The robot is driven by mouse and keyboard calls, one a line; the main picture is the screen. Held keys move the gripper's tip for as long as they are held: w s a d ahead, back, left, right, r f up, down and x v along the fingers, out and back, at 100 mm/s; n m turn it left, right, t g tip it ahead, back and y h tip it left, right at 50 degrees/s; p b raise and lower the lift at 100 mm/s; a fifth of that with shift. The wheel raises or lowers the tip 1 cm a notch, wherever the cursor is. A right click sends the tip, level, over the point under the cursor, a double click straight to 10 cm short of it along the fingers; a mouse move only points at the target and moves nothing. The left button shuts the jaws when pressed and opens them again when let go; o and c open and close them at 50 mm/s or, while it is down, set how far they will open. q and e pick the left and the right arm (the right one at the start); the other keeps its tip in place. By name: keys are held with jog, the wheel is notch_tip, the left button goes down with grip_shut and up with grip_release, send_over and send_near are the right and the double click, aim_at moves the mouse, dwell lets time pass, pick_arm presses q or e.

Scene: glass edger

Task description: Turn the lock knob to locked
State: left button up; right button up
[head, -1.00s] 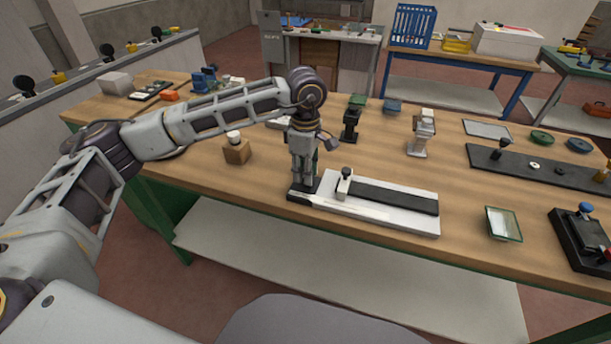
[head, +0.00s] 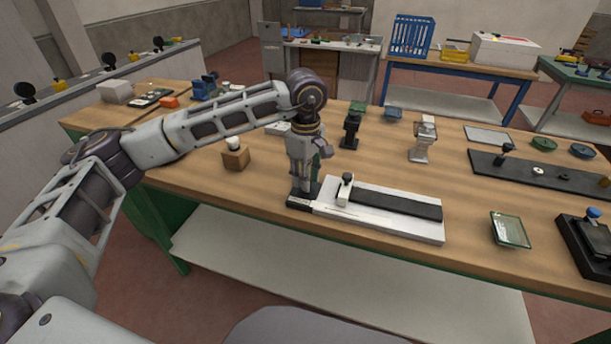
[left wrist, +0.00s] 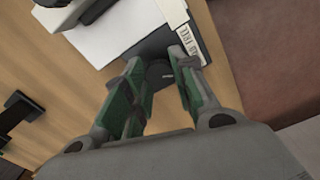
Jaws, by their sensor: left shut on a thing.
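The white sliding fixture with a black strip (head: 390,202) lies on the wooden bench, with a black block (head: 300,203) at its left end. My left gripper (head: 303,190) points down over this block. In the left wrist view, its green-sided fingers (left wrist: 165,85) are closed around a small dark round knob (left wrist: 160,73) on the black block. The knob is mostly hidden in the head view. A white label (left wrist: 187,50) beside it carries lettering that seems to end in "FREE". The knob's pointing direction cannot be made out. My right gripper is out of view.
A black-knobbed post (head: 345,188) rises from the fixture just right of the gripper. A wooden block with a white top (head: 236,157) stands to the left. A glass piece (head: 509,230) lies at right. Dark and grey stands (head: 423,140) are behind.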

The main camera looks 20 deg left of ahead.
pick_arm(q)
jog(key=o, duration=1)
jog(key=shift+o, duration=0.2)
jog(key=shift+r, duration=0.1)
notch_tip(320, 180, up, 12)
dwell(0.4)
